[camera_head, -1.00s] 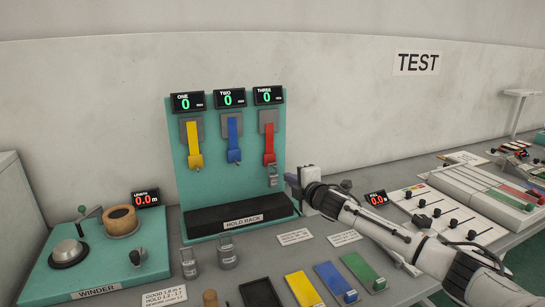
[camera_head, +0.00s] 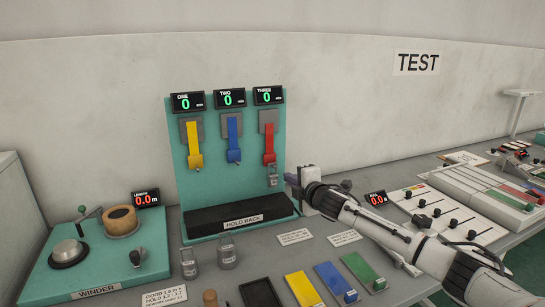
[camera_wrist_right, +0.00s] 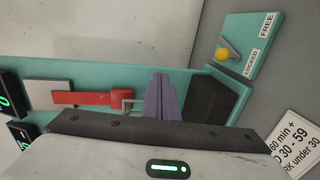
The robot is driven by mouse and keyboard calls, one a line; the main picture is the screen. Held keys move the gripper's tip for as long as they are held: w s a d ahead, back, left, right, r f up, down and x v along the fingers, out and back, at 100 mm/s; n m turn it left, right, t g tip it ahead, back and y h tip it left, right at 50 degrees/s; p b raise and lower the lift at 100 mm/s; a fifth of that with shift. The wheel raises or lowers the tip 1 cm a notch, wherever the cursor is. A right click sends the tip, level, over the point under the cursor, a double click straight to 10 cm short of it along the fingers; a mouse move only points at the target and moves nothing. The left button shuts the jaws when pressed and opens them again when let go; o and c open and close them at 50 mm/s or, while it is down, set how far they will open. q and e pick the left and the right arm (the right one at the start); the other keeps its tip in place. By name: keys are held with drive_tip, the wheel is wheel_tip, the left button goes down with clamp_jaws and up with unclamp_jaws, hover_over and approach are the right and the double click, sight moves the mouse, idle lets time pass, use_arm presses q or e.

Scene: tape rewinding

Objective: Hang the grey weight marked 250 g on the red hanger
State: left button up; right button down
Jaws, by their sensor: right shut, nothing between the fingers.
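The red hanger (camera_head: 269,145) hangs under the display marked THREE on the hold rack. A small grey weight (camera_head: 273,177) appears to hang at its lower end; its marking is too small to read. My right gripper (camera_head: 291,181) is shut and empty, just right of this weight. The fingers hide part of that area. My left gripper is not in view.
Two grey weights, one left (camera_head: 188,263) and one right (camera_head: 227,253), stand on the table before the rack (camera_head: 179,180). The yellow hanger (camera_head: 193,146) and blue hanger (camera_head: 233,140) look empty. Coloured strips lie in front, and a winder (camera_head: 95,265) stands left.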

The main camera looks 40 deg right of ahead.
sight(273, 174)
drive_tip(key=shift+w+a+p, duration=0.25)
drive_tip(key=shift+w+a, duration=0.05)
drive_tip(key=shift+a, duration=0.55)
drive_tip(key=shift+w+a+p, duration=0.2)
drive_tip(key=shift+w+a, duration=0.05)
drive_tip(key=shift+a, duration=0.55)
idle(2.1)
drive_tip(key=shift+s+d, duration=0.15)
drive_tip(key=shift+d, duration=0.25)
idle(3.5)
